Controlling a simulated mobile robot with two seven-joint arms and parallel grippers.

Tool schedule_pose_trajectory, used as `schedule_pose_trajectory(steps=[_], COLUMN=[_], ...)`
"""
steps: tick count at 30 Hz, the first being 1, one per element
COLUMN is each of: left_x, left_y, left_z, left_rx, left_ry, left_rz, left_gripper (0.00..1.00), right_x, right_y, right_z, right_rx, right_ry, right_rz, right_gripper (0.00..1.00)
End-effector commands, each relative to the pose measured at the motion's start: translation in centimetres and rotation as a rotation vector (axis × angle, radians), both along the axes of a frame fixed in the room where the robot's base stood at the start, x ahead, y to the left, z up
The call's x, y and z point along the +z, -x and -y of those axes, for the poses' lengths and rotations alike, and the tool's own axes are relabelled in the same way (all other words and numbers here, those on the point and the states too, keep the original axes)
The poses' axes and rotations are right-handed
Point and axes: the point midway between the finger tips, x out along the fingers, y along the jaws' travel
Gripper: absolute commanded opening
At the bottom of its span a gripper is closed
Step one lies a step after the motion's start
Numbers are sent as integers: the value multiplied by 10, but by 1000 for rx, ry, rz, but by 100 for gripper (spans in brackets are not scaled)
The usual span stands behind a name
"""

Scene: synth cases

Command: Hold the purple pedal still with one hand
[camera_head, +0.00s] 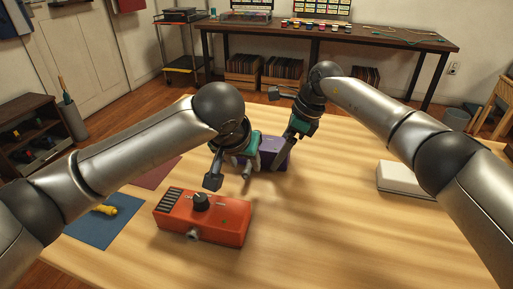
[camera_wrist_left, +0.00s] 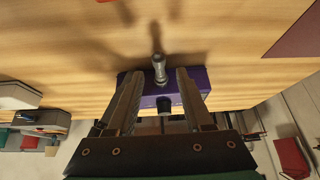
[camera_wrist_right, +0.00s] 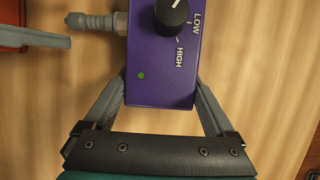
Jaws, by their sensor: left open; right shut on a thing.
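The purple pedal (camera_head: 272,150) lies on the wooden table, partly hidden by my grippers in the head view. In the right wrist view the pedal (camera_wrist_right: 160,65) shows a black knob, the words LOW and HIGH, and a green light. My right gripper (camera_wrist_right: 160,88) is shut on it, one finger at each side. A grey metal plug (camera_wrist_right: 92,22) sits at the pedal's left side. My left gripper (camera_head: 230,177) is open at that side. In the left wrist view the plug (camera_wrist_left: 158,68) shows between its spread fingers, which look empty.
An orange-red pedal (camera_head: 215,218) with a black knob lies in front of my left gripper. A blue mat (camera_head: 92,228) with a yellow-handled tool (camera_head: 104,210) is at the left. A white box (camera_head: 405,178) is at the right.

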Motion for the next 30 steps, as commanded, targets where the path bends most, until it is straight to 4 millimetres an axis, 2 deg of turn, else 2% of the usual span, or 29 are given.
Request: schedule_pose_trajectory(steps=[7, 20, 30], left_x=[-23, -29, -29], left_y=[-13, -17, -17], left_z=[5, 6, 6], left_rx=[0, -1, -1], left_ry=[2, 1, 1], left_rz=[-2, 2, 2], left_gripper=[51, 51, 14], right_x=[0, 0, 0], right_y=[0, 0, 0], right_z=[0, 0, 0], right_rx=[1, 1, 1], right_ry=[-1, -1, -1], right_rz=[1, 1, 1], right_gripper=[13, 13, 13])
